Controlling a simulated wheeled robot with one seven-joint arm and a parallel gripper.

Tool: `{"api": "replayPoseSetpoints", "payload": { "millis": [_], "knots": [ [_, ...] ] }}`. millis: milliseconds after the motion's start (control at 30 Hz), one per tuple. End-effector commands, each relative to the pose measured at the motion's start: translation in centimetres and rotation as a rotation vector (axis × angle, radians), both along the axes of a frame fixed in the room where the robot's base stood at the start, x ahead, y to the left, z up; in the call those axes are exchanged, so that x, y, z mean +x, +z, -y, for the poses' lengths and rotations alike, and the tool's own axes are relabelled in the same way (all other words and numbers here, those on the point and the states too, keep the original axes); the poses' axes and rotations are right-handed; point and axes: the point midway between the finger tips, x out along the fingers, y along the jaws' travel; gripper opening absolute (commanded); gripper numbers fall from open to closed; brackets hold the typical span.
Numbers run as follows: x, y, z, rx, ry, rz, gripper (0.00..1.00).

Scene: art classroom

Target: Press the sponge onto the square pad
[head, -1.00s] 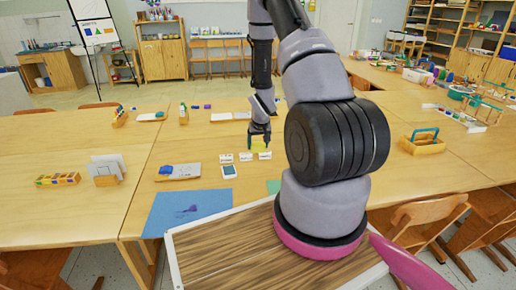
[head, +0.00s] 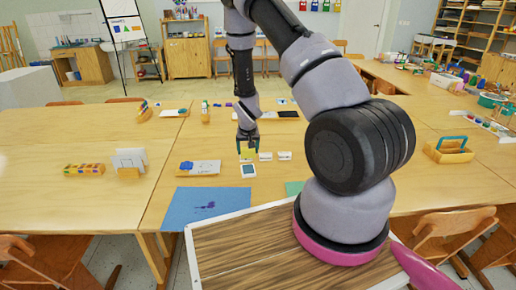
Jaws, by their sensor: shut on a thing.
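My gripper (head: 247,143) is shut on a small yellow sponge (head: 247,154), with its fingers pointing down over the table. The square pad (head: 248,171), white-rimmed with a bluish-green middle, lies on the table just in front of the gripper. In the head view the sponge shows just above and behind the pad, apart from it. It covers most of the leftmost of the small white pieces behind the pad. The exact height of the sponge above the table is hard to tell.
Two white pieces (head: 275,156) stand right of the sponge. A blue sheet with a dark mark (head: 208,207) and a green sheet (head: 294,188) lie nearer. A wooden caddy (head: 449,150) stands right.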

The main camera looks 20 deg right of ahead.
Motion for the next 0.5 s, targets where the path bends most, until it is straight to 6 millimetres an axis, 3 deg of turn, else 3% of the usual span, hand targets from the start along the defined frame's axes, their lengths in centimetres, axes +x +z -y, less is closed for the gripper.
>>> {"api": "replayPoseSetpoints", "payload": {
  "millis": [500],
  "knots": [
    [0.0,-4.8,0.0,0.000,-0.001,0.000,0.32]
  ]
}}
